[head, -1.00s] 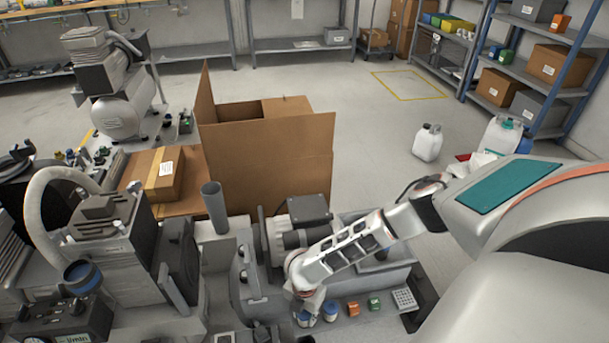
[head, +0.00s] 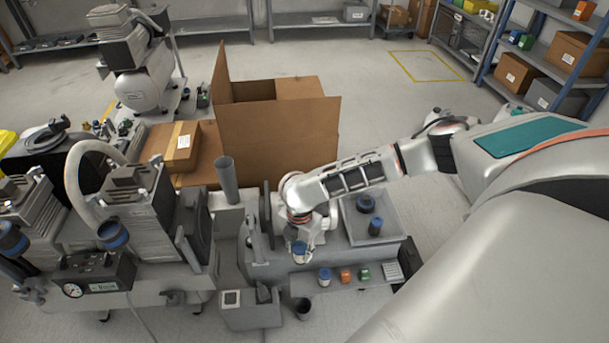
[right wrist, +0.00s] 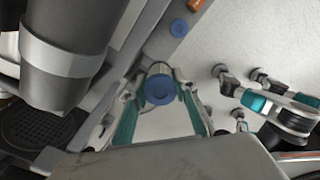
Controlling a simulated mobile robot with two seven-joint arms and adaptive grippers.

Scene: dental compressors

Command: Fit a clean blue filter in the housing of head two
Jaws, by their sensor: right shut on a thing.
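My right gripper (head: 301,250) is shut on a blue-topped filter with a pale body (head: 300,254), held above the front edge of the grey bench unit. In the right wrist view the filter's round blue end (right wrist: 160,90) sits between the two teal-lined fingers (right wrist: 159,100). Another blue filter (head: 324,278) stands on the shelf below. On the left, a compressor head carries a blue-ringed round housing (head: 113,236); a similar one (head: 12,240) is at the far left. I cannot tell which is head two. My left gripper is not recognisable in either view.
An orange block (head: 345,276), a green block (head: 364,272) and a keypad (head: 391,271) lie on the shelf. An upright grey tube (head: 226,180) stands between the compressor and the bench unit. A large open carton (head: 280,140) is behind. A dark cup (head: 303,308) stands low in front.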

